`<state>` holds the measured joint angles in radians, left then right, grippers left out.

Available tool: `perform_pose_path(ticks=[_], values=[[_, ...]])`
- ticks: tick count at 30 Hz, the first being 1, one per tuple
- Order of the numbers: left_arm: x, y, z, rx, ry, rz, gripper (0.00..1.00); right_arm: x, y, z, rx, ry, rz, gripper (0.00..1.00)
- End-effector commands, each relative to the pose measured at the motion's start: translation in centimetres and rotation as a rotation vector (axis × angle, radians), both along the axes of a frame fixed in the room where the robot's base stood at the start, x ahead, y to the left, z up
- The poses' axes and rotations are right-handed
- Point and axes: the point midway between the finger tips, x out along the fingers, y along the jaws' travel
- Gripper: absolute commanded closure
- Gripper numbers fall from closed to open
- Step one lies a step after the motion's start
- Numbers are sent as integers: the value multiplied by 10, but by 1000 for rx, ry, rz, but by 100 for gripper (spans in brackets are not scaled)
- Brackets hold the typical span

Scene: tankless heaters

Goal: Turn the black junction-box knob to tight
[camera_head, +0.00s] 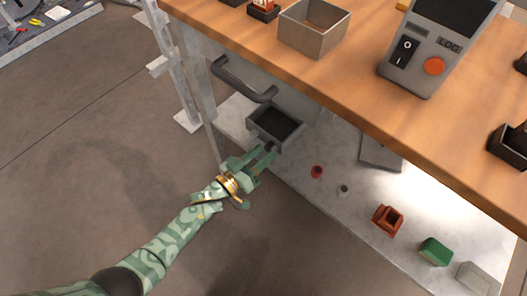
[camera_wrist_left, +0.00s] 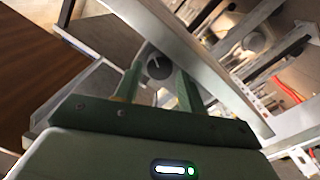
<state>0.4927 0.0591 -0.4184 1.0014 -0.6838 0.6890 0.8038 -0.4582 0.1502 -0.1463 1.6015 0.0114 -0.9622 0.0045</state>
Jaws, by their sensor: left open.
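The black knob (camera_wrist_left: 158,67) shows in the left wrist view as a dark round face with a small pale mark. It lies between my left gripper's two green fingers (camera_wrist_left: 160,85) in that picture. I cannot tell whether the fingers touch it. In the head view my left gripper (camera_head: 266,156) is open, just below a grey box with a dark inside (camera_head: 275,122) under the workbench. The knob is hard to make out there, near the fingertips. My right gripper is in neither view.
The wooden bench top (camera_head: 330,85) overhangs the work area. A dark handle (camera_head: 243,82) sits above the grey box, and bench legs (camera_head: 185,75) stand to the left. The pale lower shelf (camera_head: 320,195) holds a red block (camera_head: 387,219) and a green block (camera_head: 436,250).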

Motion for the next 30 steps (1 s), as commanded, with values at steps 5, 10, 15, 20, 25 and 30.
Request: perform_pose_path(ticks=[5, 10, 15, 20, 25, 30], values=[[8, -7, 0, -1, 0, 0, 60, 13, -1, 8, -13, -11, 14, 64], [9, -8, 1, -1, 0, 0, 60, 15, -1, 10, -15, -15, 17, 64], [9, -7, 1, -1, -1, 0, 71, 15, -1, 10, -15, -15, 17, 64], [9, -7, 1, -1, -1, 0, 92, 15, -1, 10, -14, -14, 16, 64], [9, -7, 0, 9, -8, 0, 92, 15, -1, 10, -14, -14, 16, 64], [8, -7, 1, 51, -37, 0, 92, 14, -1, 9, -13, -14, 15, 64]])
